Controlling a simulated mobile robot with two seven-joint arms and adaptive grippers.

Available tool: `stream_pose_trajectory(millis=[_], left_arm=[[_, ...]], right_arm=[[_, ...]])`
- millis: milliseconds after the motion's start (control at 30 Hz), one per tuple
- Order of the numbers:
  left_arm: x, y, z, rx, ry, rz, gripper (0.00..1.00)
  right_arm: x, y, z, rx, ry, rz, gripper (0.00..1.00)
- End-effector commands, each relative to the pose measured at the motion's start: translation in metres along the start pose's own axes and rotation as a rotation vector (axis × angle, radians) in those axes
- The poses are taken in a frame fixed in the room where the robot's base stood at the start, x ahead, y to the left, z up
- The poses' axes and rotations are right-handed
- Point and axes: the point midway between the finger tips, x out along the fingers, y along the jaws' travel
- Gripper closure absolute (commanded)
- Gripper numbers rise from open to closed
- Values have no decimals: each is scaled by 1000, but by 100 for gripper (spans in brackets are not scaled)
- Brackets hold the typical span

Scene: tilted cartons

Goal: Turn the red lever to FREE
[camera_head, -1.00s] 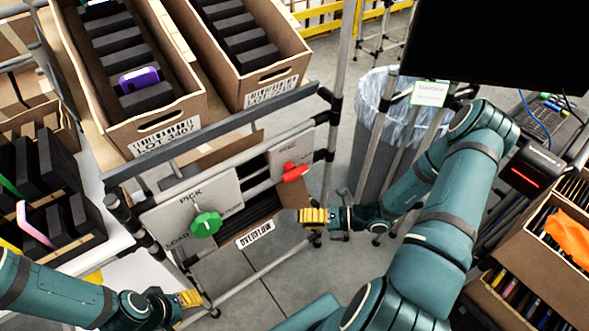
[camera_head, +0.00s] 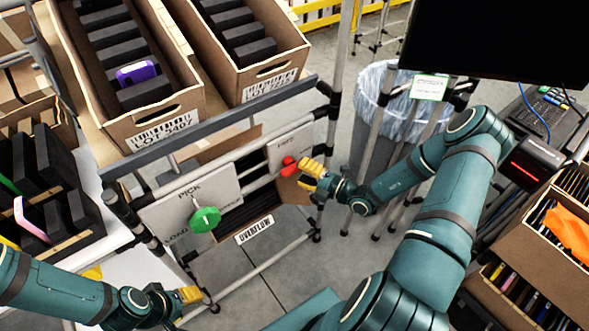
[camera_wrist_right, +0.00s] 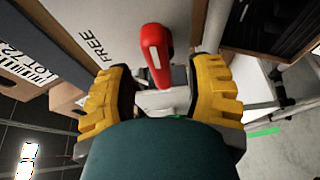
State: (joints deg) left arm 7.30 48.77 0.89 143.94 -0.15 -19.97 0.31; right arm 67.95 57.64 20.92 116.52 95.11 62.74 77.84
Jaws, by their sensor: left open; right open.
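The red lever (camera_head: 288,166) is on a grey panel (camera_head: 290,146) on the right part of the rack. In the right wrist view the red lever (camera_wrist_right: 156,54) lies between my open yellow fingers, with the word FREE on the panel to its left. My right gripper (camera_head: 310,178) is at the lever, its tips close to it; I cannot tell whether they touch it. The right gripper also shows in the right wrist view (camera_wrist_right: 160,90). My left gripper (camera_head: 190,295) is open and empty at the lower left, away from the lever.
A green knob (camera_head: 205,219) sits on a second panel marked PICK and LOAD. Cartons with dark dividers (camera_head: 163,128) stand above. A lined bin (camera_head: 377,90) stands behind my right arm.

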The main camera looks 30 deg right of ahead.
Motion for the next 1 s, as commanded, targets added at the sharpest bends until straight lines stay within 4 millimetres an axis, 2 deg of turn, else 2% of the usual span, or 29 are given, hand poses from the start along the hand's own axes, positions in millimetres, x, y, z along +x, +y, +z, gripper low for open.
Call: stream_pose_trajectory(millis=[100,233,600,733,767,1000], left_arm=[[3,-1,0,0,2,0,53],[4,-1,-1,0,2,0,53],[4,-1,-1,0,3,0,53],[4,-1,-1,0,3,0,53],[4,-1,-1,0,3,0,53],[4,-1,-1,0,3,0,53]], right_arm=[[16,0,0,-2,1,2,47],[25,0,0,-2,1,0,47],[29,0,0,-2,0,0,48],[29,0,0,-2,1,0,94],[29,0,0,-2,1,0,100],[29,1,0,-2,2,1,100]])
